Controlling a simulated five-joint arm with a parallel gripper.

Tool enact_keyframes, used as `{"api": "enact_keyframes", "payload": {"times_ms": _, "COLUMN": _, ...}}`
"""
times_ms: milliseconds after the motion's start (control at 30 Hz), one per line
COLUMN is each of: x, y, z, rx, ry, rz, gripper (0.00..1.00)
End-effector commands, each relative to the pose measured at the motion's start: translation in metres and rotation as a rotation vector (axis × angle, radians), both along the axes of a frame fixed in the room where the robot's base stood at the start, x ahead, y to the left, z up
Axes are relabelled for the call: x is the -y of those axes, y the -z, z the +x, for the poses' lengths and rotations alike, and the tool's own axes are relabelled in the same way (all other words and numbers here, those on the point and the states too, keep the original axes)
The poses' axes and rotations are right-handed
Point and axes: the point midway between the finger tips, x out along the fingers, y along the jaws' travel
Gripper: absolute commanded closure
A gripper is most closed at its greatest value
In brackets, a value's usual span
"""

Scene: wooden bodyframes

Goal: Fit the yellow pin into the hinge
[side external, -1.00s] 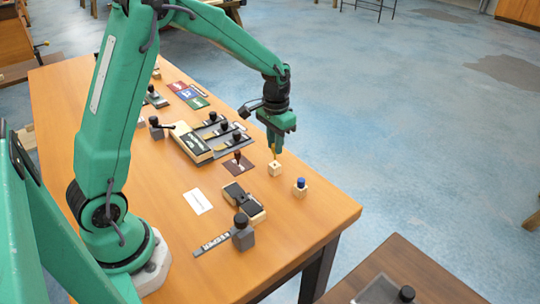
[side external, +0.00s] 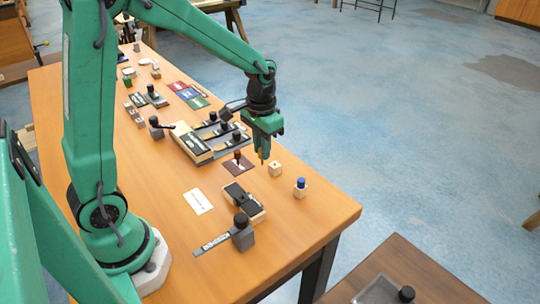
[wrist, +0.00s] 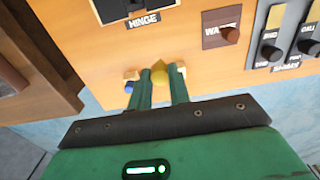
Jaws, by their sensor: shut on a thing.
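My gripper (side external: 263,147) is shut on the yellow pin (side external: 263,160), which hangs point down below the fingertips. In the wrist view, my gripper (wrist: 161,76) has the yellow pin (wrist: 159,76) between its two green fingers. The hinge (side external: 238,194) is a dark and cream block on the table, nearer the front than my gripper. In the wrist view, part of the hinge (wrist: 118,10) shows at the top edge, above its HINGE label (wrist: 143,21). The pin is apart from the hinge. The hinge's bore cannot be made out.
A small wooden block (side external: 275,169) with a dark hole stands right of the pin. A brown card (side external: 237,164) with a knob lies to the left. A grey block with a black knob (side external: 241,234) stands in front.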

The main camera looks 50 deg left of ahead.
Motion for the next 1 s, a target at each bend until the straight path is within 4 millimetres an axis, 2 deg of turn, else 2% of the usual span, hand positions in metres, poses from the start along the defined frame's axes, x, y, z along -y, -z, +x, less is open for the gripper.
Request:
{"api": "enact_keyframes", "payload": {"times_ms": 200, "x": 0.013, "y": -0.013, "z": -0.042, "rx": 0.002, "ry": 0.002, "rz": 0.0, "gripper": 1.0}}
{"api": "enact_keyframes", "payload": {"times_ms": 433, "x": 0.02, "y": -0.017, "z": -0.071, "rx": 0.0, "ry": 0.0, "rz": 0.0, "gripper": 1.0}}
{"api": "enact_keyframes", "payload": {"times_ms": 600, "x": 0.022, "y": -0.018, "z": -0.08, "rx": -0.001, "ry": 0.0, "rz": 0.0, "gripper": 1.0}}
{"api": "enact_keyframes", "payload": {"times_ms": 1000, "x": 0.023, "y": -0.017, "z": -0.081, "rx": -0.001, "ry": -0.001, "rz": 0.0, "gripper": 1.0}}
